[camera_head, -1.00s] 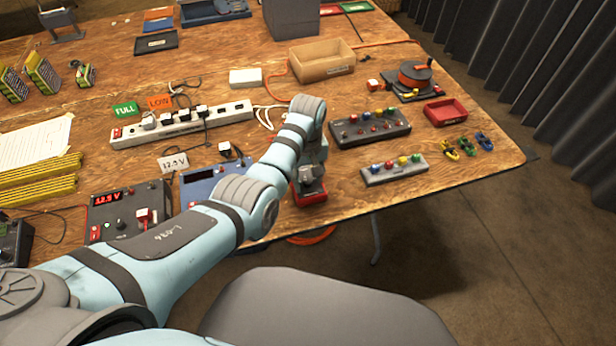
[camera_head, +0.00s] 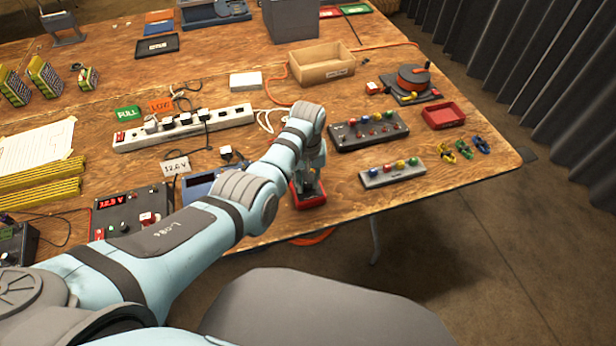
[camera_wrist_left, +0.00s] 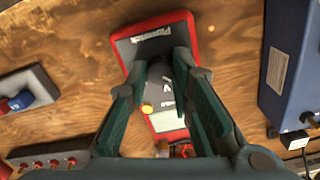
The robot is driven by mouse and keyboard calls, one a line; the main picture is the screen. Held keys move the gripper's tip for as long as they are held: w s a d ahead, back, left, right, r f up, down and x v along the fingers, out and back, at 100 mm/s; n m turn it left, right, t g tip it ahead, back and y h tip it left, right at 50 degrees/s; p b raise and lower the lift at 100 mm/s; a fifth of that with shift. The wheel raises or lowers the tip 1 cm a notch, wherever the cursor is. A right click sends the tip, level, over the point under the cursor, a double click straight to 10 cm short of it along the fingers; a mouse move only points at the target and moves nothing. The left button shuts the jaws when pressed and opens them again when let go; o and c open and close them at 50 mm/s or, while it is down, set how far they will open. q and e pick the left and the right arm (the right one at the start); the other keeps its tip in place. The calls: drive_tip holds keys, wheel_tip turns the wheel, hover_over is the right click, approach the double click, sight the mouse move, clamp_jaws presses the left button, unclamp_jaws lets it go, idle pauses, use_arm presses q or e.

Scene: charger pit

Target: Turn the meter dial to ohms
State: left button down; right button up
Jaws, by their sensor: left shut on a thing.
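The meter (camera_head: 311,202), a red-rimmed box with a dark face, lies at the table's front edge in the head view. It also shows in the left wrist view (camera_wrist_left: 150,30), with a yellow button and a pale screen. My left gripper (camera_head: 311,185) points down over it. In the wrist view its green fingers (camera_wrist_left: 165,75) are closed around the round dark dial (camera_wrist_left: 155,84). White marks, one like a V, show by the dial. The fingers hide part of the dial, and I cannot read its setting. My right gripper is in neither view.
A blue box (camera_wrist_left: 293,60) stands close to the right of the meter in the wrist view. A dark panel with coloured knobs (camera_head: 368,130) and a grey strip (camera_head: 393,173) lie to the right in the head view.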

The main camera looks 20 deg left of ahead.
use_arm(q)
drive_tip(key=m+p, duration=0.1)
drive_tip(key=m, duration=0.3)
drive_tip(key=shift+r+m, duration=0.1)
drive_tip(key=shift+m, duration=0.2)
drive_tip(key=m+p, duration=0.1)
drive_tip(key=m, duration=1.5)
drive_tip(key=shift+p, duration=0.3)
drive_tip(key=shift+m, duration=0.3)
drive_tip(key=c, duration=1.4)
unclamp_jaws()
